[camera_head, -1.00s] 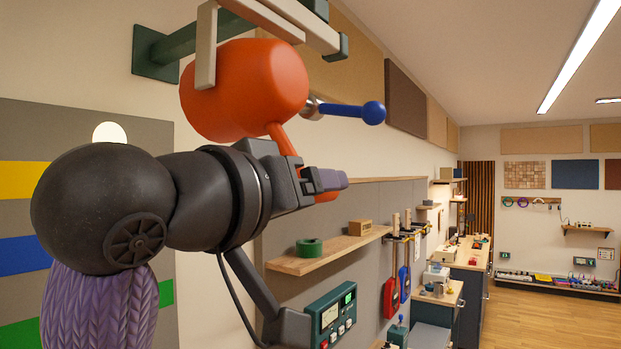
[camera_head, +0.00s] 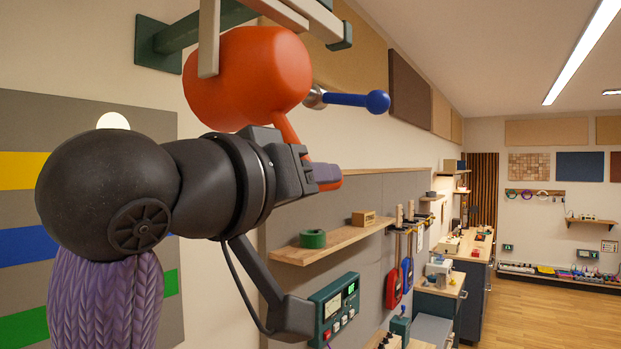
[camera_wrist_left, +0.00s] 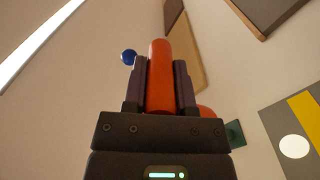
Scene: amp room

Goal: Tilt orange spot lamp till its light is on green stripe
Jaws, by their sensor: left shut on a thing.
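The orange spot lamp (camera_head: 250,80) hangs in a pale fork bracket (camera_head: 208,40) on a green wall arm. A rear handle bar slopes down from it. My left gripper (camera_head: 318,174) is shut on this orange handle, which stands between the two fingers in the left wrist view (camera_wrist_left: 160,75). The lamp's white light spot (camera_wrist_left: 294,146) lies on a grey part of the striped board beside the yellow stripe (camera_wrist_left: 308,112). In the head view my arm partly hides the spot (camera_head: 112,120), above the yellow stripe (camera_head: 22,165). The green stripe (camera_head: 24,328) is lowest, below the blue stripe (camera_head: 22,246).
A blue-knobbed lever (camera_head: 377,101) sticks out from the lamp's side. A green meter box (camera_head: 335,308) is on the wall beneath. Open floor lies at right.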

